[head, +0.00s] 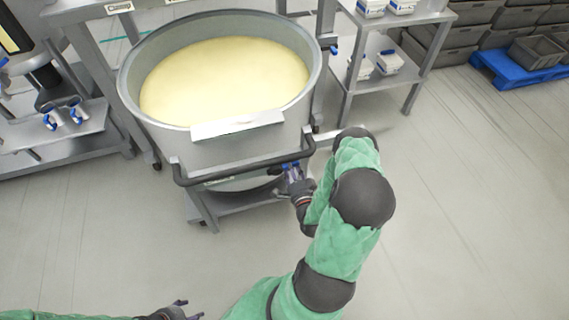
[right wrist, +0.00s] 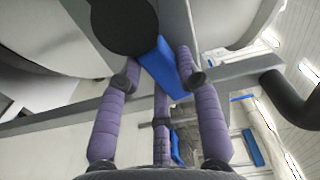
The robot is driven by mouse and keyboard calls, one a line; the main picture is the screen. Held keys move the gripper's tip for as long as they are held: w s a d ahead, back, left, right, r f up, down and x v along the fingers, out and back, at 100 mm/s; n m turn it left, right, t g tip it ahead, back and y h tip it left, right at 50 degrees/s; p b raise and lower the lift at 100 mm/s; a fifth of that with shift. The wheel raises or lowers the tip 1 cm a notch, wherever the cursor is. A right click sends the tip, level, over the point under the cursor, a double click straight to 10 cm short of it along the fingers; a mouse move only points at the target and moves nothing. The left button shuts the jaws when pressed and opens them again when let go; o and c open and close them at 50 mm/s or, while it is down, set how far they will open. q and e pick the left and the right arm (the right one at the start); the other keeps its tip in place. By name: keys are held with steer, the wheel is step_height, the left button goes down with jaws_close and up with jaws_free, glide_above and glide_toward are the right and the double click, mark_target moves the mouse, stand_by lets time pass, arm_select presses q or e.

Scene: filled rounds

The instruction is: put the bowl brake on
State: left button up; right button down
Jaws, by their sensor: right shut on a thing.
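The large grey bowl (head: 215,152), full of pale yellow dough (head: 225,78), stands on a wheeled frame with a black push handle (head: 240,165). My right gripper (head: 292,174) is at the handle's right end, low beside the bowl. In the right wrist view, its purple fingers (right wrist: 160,85) are closed around a blue brake lever (right wrist: 165,66) under a dark round part (right wrist: 124,22). The gripper mostly hides the lever in the head view. The lever's exact setting cannot be told. My left gripper (head: 181,308) is open and empty at the bottom edge, away from the bowl.
A metal shelf table (head: 385,75) with white packs stands behind right. Grey crates (head: 445,50) and a blue pallet (head: 515,72) are at the far right. The floor in front and right is clear.

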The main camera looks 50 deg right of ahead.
steer(key=shift+f+m, duration=0.65)
steer(key=shift+m, duration=0.65)
steer(key=c, duration=0.8)
jaws_free()
steer(key=shift+c, duration=0.2)
steer(key=v, duration=1.2)
